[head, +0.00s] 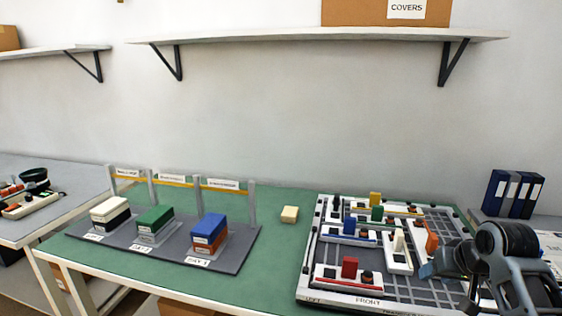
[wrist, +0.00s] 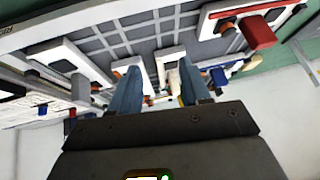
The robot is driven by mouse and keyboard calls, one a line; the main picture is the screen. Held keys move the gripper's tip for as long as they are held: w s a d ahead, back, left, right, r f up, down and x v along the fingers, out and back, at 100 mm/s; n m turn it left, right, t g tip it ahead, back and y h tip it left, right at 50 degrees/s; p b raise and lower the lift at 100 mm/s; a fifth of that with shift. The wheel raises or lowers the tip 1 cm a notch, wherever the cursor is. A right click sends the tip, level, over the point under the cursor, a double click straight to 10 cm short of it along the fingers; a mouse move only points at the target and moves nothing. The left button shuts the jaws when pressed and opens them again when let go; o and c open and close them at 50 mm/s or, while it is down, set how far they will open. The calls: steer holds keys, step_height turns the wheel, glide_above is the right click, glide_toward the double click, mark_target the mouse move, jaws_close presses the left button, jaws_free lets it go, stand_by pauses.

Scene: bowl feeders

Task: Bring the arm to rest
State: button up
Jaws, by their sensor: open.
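My arm reaches in from the right side of the head view, its dark joint over the right part of a white-framed board. My gripper (head: 428,270) points left over the board, low among its fixtures. In the wrist view my gripper (wrist: 157,90) has its two blue-grey fingers spread apart, with nothing held between them. The board's grid floor and fixtures show beyond the fingertips. Whether the fingers touch any fixture cannot be told.
A grey rack (head: 228,263) holds stacked blocks at left. A cream block (head: 289,214) lies between. Dark binders (head: 513,194) stand at right.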

steer(key=s+a+f+t+b, duration=0.3)
steer(key=s+a+f+t, duration=0.1)
steer(key=s+a+f, duration=1.1)
steer(key=s+a+f+t+b, duration=0.1)
steer(key=s+a+b, duration=0.15)
steer(key=s, duration=1.35)
steer(key=s+r+n+t+b, duration=0.1)
steer(key=s+r, duration=0.5)
steer(key=s, duration=0.3)
steer(key=s+d+r+n+t+b, duration=0.1)
steer(key=s+r+t, duration=0.1)
steer(key=s+r, duration=0.4)
steer(key=s, duration=0.3)
steer(key=shift+s+d+n, duration=0.25)
steer(key=shift+s+n, duration=0.05)
steer(key=shift+n, duration=0.1)
